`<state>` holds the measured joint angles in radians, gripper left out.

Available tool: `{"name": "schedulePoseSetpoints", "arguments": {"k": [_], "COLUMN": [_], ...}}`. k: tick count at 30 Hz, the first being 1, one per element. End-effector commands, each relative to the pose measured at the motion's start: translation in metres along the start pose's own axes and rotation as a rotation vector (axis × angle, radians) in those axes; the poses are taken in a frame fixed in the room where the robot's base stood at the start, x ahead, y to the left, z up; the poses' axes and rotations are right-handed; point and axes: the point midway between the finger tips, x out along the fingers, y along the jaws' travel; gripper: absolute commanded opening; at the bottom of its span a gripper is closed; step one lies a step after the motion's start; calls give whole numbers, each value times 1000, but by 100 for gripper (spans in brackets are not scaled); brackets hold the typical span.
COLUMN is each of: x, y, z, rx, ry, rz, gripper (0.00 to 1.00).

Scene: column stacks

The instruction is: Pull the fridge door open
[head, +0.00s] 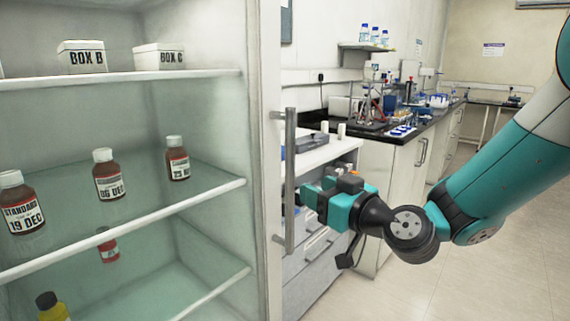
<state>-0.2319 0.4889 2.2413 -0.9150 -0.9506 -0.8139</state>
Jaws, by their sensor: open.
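The fridge door (262,60) is on the left in the head view, with a pale frame along its right side. The shelves show through it, and it looks shut. A long grey upright bar handle (290,150) stands off this frame on two short mounts. My gripper (308,196) is open, just right of the handle's lower half, with its fingers pointing left toward it. The gap to the bar looks small. I cannot tell whether the fingers touch the bar or stand on either side of it.
Inside are box B (82,58), box C (159,57) and several bottles, such as the brown one (109,176). A drawer cabinet (325,255) and a dark-topped bench (400,135) stand behind my gripper. The floor (470,275) at right is clear.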

Motion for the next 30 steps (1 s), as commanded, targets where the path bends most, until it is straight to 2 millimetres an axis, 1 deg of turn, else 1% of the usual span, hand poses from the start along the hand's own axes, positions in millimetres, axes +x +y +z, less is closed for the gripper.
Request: {"name": "schedulePoseSetpoints", "arguments": {"k": [1, 6, 9, 12, 15, 20, 27, 28, 29, 30], "x": [13, 52, 72, 88, 98, 107, 107, 107, 107, 107], "y": [-1, -2, -1, -1, 0, 0, 0, 0, 0, 0], "z": [-6, -6, -4, -2, -2, -1, 0, 0, 0, 0], "rx": [-1, 0, -1, 0, 0, 0, 1, 1, 1, 1], "ry": [-2, 0, 0, 0, 0, 0, 0, 0, 0, 0], "rz": [-4, -4, -4, -3, -2, -1, -1, -1, -1, -1], "gripper": [48, 48, 48, 48, 48, 48, 48, 46, 39, 30]}}
